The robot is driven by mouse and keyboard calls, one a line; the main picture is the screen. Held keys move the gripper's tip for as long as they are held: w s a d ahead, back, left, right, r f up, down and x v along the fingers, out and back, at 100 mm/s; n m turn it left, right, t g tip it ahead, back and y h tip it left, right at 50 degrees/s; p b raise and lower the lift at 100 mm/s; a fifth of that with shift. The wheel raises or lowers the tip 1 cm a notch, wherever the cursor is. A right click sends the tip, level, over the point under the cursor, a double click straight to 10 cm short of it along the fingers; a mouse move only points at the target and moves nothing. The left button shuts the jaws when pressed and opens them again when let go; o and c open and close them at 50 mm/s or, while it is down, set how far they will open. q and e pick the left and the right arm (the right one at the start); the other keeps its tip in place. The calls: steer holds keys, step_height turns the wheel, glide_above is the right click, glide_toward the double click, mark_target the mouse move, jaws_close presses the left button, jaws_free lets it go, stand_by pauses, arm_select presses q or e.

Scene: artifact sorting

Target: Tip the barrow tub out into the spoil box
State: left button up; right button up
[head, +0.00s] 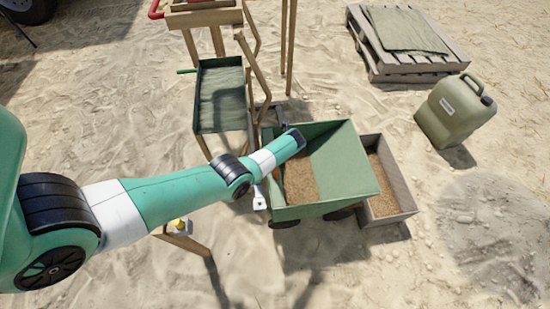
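The green barrow tub (345,165) stands on its wheels right of the picture's middle, with brown soil in it. The spoil box (398,185), a grey-brown wooden box, stands on the sand against the tub's right side as seen here, with similar brown soil inside; the tub hides part of it. My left arm comes in from the left and its wrist is over the tub's left edge. A pale metal piece (259,201) shows below the wrist beside the tub; I cannot tell whether it is gripper or barrow. My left gripper's fingers cannot be made out. My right gripper is out of view.
A wooden sieve stand with a green tray (221,97) stands behind the arm. An olive jerrycan (455,110) stands to the right of the box. A pallet (410,65) with folded cloth lies at the back right. Open sand lies in front.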

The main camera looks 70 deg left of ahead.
arm_select(q)
jaws_close()
stand_by(1.4)
